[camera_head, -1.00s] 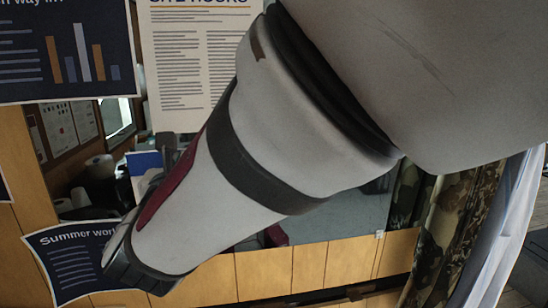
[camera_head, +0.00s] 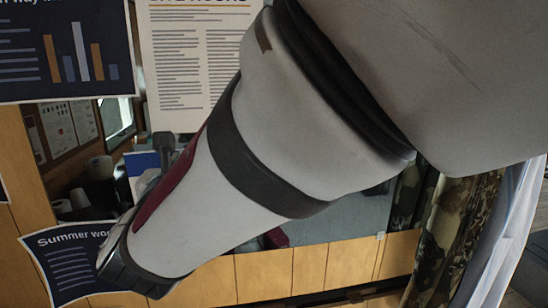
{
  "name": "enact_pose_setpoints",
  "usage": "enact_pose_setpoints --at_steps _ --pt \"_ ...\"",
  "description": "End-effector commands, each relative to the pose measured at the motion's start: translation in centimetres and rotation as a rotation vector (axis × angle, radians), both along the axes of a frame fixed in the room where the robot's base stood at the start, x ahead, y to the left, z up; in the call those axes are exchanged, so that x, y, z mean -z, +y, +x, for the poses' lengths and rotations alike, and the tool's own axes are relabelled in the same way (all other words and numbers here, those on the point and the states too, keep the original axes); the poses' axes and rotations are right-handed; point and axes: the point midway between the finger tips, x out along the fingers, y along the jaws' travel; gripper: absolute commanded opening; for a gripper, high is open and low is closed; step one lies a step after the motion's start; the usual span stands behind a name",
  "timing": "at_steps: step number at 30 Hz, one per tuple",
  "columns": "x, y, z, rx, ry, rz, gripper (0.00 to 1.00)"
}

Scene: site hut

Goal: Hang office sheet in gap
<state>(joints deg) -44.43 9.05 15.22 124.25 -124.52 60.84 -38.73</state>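A dark sheet headed "Summer wor…" (camera_head: 68,262) shows at the lower left, tilted and slightly curled. Its right part is hidden behind the dark end of my arm, where my gripper (camera_head: 122,272) is. I see no fingers, so I cannot tell whether it is open or shut, or whether it holds this sheet. A dark sheet with a bar chart (camera_head: 30,75) hangs at the upper left. A pale sheet with a cut-off heading (camera_head: 180,95) hangs to its right, partly covered by my arm. No sheet in view is clearly marked as the office sheet.
Behind the sheets is a glazed opening above wood panelling (camera_head: 300,268). Through it show pinned papers (camera_head: 62,122), a screen (camera_head: 118,118) and clutter. A camouflage curtain (camera_head: 455,235) and white cloth (camera_head: 510,225) hang at the right. My arm blocks the middle.

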Motion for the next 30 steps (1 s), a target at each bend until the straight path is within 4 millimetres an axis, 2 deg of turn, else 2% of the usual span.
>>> enact_pose_setpoints --at_steps 30 --pt "0.01 0.18 0.85 0.001 -0.001 0.0 0.0"
